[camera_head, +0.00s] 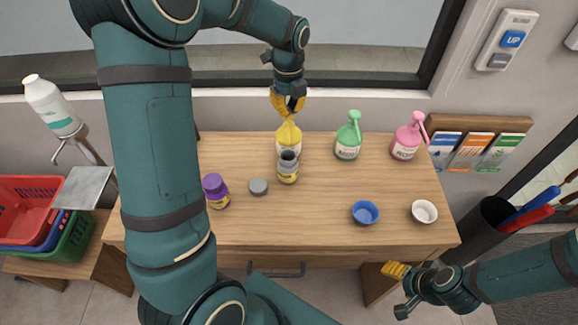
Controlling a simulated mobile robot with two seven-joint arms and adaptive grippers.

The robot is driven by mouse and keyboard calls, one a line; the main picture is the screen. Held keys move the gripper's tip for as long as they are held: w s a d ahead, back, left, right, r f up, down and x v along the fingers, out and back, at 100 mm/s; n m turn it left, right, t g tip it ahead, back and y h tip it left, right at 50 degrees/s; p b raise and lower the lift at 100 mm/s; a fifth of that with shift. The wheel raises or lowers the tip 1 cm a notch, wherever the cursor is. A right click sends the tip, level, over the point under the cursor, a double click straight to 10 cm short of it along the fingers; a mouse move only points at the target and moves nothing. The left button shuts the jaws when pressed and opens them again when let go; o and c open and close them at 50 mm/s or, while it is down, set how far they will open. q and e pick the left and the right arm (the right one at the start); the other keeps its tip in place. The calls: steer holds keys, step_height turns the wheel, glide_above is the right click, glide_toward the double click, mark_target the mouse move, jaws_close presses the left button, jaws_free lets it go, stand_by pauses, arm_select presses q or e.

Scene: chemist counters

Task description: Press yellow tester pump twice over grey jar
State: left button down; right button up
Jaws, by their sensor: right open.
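The yellow tester pump bottle (288,136) stands upright at the back of the wooden counter. My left gripper (287,103) is directly over its top, fingers pointing down at the pump head. A grey-capped bottle (288,167) stands right in front of the pump. My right gripper (394,271) is open and empty, low beyond the counter's front edge.
A green pump (347,137) and a pink pump (407,139) stand to the right. A blue cup (365,212) and a white cup (424,211) sit at front right. A purple-capped bottle (216,190) is left of the grey jar. The counter's middle front (300,220) is clear.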

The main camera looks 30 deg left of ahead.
arm_select(q)
steer(key=shift+f+b, duration=0.5)
steer(key=shift+f, duration=0.45)
steer(key=shift+r, duration=0.15)
steer(key=shift+r+p, duration=1.95)
steer(key=shift+r, duration=0.3)
steer(key=shift+f, duration=0.3)
